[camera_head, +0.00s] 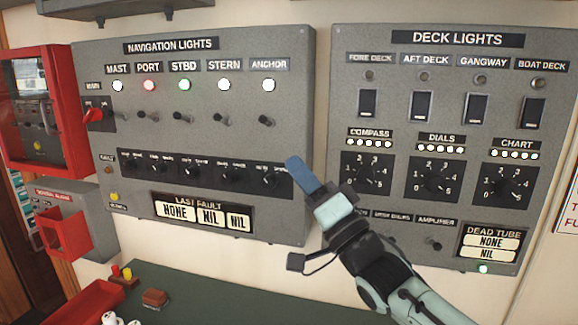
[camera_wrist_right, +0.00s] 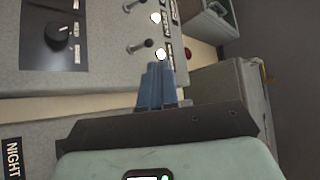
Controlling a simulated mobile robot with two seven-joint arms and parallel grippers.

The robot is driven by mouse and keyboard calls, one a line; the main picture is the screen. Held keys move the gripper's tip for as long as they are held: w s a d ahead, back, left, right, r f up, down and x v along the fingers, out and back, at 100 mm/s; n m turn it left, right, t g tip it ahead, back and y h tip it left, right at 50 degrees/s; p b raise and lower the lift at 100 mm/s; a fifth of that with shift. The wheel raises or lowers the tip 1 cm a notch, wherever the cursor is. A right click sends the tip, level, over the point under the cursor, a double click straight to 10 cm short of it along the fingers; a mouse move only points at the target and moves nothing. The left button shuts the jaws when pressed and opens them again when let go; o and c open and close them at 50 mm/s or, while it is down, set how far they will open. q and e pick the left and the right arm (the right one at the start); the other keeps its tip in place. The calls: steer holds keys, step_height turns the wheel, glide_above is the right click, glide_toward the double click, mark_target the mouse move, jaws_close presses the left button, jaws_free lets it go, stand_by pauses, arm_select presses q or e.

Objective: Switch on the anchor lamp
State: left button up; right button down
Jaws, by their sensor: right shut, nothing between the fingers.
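The anchor lamp (camera_head: 269,85) is the rightmost lamp on the navigation lights panel (camera_head: 200,65), and it glows white. Its toggle lever (camera_head: 267,120) is below it; I cannot tell its exact throw. My right gripper (camera_head: 299,167) is shut and empty, its blue fingers near the panel's right edge, below and right of the toggle, apart from it in the picture. In the right wrist view, the shut fingers (camera_wrist_right: 154,75) point toward the anchor toggle (camera_wrist_right: 142,47) and the lit lamp (camera_wrist_right: 160,54). My left gripper is not in view.
Mast, port, stbd and stern lamps are lit, with levers beneath. A row of rotary knobs (camera_head: 192,170) lies below the toggles. The deck lights panel (camera_head: 450,60) stands to the right. A red box (camera_head: 40,110) is at left. The green desk (camera_head: 240,285) holds small objects at left.

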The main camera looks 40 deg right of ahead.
steer(key=s, duration=0.1)
steer(key=s+f, duration=0.1)
steer(key=s, duration=0.1)
steer(key=shift+b, duration=0.3)
stand_by(0.4)
